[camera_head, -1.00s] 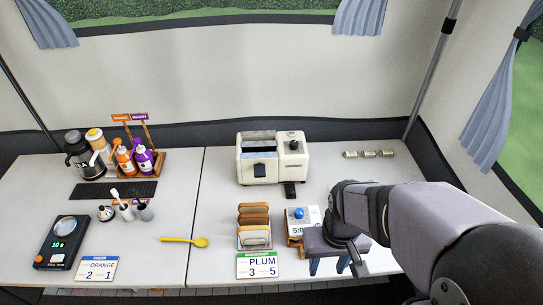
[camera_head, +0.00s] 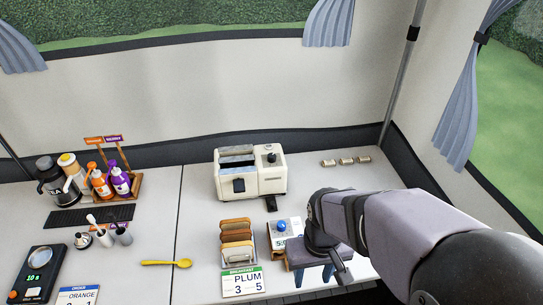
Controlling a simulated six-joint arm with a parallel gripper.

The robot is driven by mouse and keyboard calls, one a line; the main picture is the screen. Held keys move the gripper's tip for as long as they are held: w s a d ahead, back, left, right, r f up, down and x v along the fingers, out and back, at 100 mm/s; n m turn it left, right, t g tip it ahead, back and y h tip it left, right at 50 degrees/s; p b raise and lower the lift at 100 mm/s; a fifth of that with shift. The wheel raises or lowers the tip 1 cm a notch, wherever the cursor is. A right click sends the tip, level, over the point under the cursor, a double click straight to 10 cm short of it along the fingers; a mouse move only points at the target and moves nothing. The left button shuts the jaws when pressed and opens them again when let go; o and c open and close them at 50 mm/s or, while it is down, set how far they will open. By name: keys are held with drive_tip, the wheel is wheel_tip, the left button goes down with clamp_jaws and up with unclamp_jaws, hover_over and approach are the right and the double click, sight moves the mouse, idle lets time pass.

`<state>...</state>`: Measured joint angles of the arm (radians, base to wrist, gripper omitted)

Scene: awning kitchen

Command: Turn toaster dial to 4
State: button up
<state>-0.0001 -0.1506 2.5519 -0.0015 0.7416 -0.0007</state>
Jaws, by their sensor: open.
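The cream toaster (camera_head: 265,183) stands on the table near the back wall, with two dark slots in its top. A dark round knob (camera_head: 271,157) sits on its right top part; its markings are too small to read. My gripper (camera_head: 314,276) has two blue fingers set apart and is empty. It is in front and to the right of the toaster, clear of it, beside a small timer with a blue button (camera_head: 282,225).
A yellow spoon (camera_head: 167,263) lies left. A bottle caddy (camera_head: 137,184) is further left. Small cylinders (camera_head: 346,161) lie right of the toaster.

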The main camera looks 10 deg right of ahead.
wheel_tip(320, 180, up, 5)
drive_tip(key=w+a+f+m+t+y+b, duration=0.3)
drive_tip(key=w+a+f+m+b, duration=0.3)
drive_tip(key=w+b, duration=0.4)
wheel_tip(320, 180, up, 4)
drive_tip(key=m+t+y+b, duration=0.2)
drive_tip(key=m+t+b, duration=1.2)
drive_tip(key=m+b, duration=1.45)
hover_over(274, 159)
drive_tip(key=b+v, duration=0.1)
drive_tip(key=v, duration=0.5)
drive_tip(key=n, duration=0.2)
wheel_tip(274, 159, down, 7)
drive_tip(key=shift+w+f, duration=0.1)
drive_tip(key=shift+x, duration=3.65)
drive_tip(key=shift+a, duration=0.1)
